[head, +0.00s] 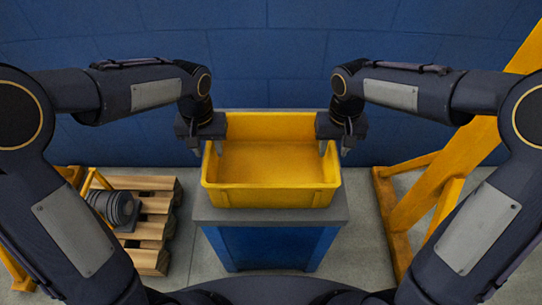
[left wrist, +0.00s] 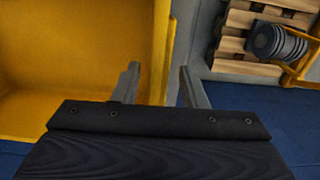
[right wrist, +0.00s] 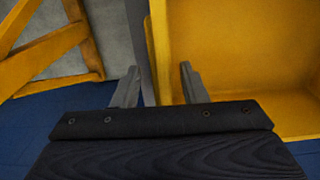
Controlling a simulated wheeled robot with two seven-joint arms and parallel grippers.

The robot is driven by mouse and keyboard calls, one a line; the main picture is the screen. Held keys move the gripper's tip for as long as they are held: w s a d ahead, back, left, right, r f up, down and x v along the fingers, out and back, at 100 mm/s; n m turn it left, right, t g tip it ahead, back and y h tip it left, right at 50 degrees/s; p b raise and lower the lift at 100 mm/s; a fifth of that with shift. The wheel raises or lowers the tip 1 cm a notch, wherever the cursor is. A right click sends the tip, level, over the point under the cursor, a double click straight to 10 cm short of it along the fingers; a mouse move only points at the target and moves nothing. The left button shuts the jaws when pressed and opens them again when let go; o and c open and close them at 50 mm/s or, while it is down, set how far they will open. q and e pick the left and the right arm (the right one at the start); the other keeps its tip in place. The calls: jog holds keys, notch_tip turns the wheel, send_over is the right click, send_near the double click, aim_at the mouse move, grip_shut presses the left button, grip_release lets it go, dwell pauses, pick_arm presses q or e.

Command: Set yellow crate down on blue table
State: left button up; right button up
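The yellow crate (head: 270,196) is upright and empty, and appears to rest flat on the grey top of the blue table (head: 270,245). My left gripper (head: 211,147) is at the crate's left side wall. In the left wrist view its fingers (left wrist: 158,85) are spread, one inside the crate and one outside, with gaps beside the wall. My right gripper (head: 335,147) is at the right side wall. In the right wrist view its fingers (right wrist: 158,85) are also spread on either side of the wall. The crate's underside is hidden.
A wooden pallet (head: 150,225) with a dark ribbed cylinder (head: 118,208) on it stands on the floor to the left. A yellow frame (head: 430,190) stands to the right. A blue wall (head: 270,60) is behind the table.

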pick_arm(q)
jog(key=shift+r, duration=0.1)
pick_arm(e)
jog(key=shift+r, duration=0.25)
pick_arm(q)
notch_tip(320, 180, up, 12)
pick_arm(e)
notch_tip(320, 180, up, 12)
jog(key=shift+f, duration=0.25)
dwell(0.6)
